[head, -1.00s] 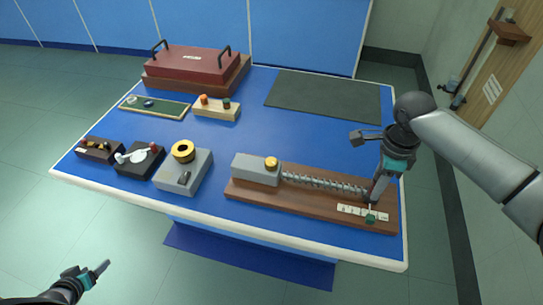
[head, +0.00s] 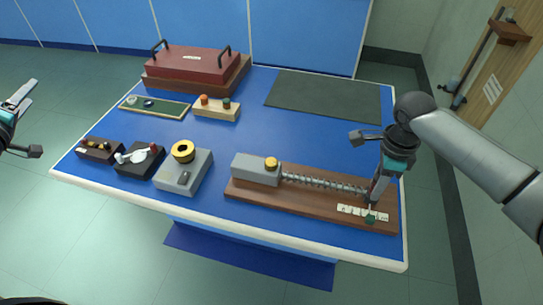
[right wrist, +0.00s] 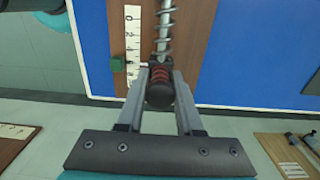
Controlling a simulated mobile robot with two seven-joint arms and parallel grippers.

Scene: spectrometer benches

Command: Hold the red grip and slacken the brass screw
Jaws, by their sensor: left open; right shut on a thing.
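The red grip (right wrist: 160,77), a dark-ended, ribbed red handle, sits at the end of the coil spring on the brown board (head: 232,192). My right gripper (head: 375,194) is shut on it; in the right wrist view its fingers (right wrist: 160,82) lie on both sides of the grip. The brass screw (head: 271,163), a round yellow knob, stands on top of the grey block (head: 248,170) at the board's left end, with no gripper near it. My left gripper (head: 33,117) is open and empty at the left picture edge, well away from the board.
A grey box with a yellow ring (head: 183,151) stands left of the board, beside two small dark boxes. Behind are a wooden block (head: 217,112), a green tray, a red case (head: 193,63) and a dark mat (head: 325,95). The blue table's middle is clear.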

